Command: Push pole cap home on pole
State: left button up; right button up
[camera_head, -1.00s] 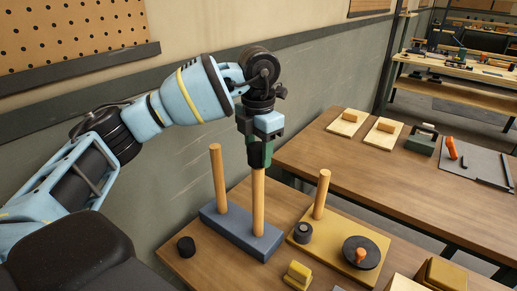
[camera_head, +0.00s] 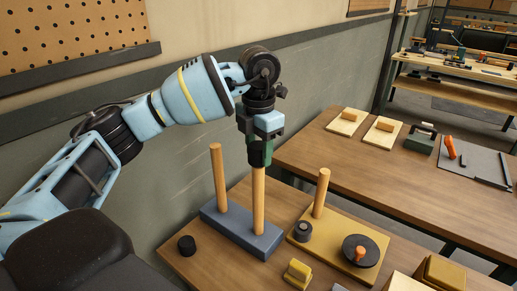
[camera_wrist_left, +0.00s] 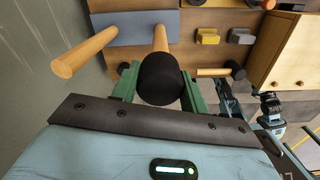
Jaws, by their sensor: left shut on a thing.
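My left gripper (camera_head: 260,152) points down over the right-hand pole (camera_head: 258,200) of the blue-grey base (camera_head: 226,222). It is shut on a black pole cap (camera_head: 257,157). The cap sits at the top of that upright pole; how deep the pole reaches into it is hidden. In the left wrist view the cap (camera_wrist_left: 161,78) is between the two green fingers, with the wooden pole (camera_wrist_left: 160,40) running away behind it. The left-hand pole (camera_head: 217,178) on the same base is bare. Part of my right arm seems to show at the right of the wrist view, its jaws unclear.
A loose black cap (camera_head: 187,246) lies on the table left of the base. A yellow board (camera_head: 337,240) with a wooden peg (camera_head: 321,193), a black ring (camera_head: 303,231) and a black disc (camera_head: 361,250) stands to the right. Yellow blocks (camera_head: 298,273) lie in front.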

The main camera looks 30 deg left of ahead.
aim_at(259, 145)
dwell(1.2)
pick_arm(q)
jog(key=shift+f, duration=2)
jog(key=o, duration=1.1)
jog(key=shift+c, duration=0.2)
notch_tip(259, 145, up, 8)
jog(key=shift+f, duration=0.1)
jog(key=shift+f, duration=0.1)
dwell(0.4)
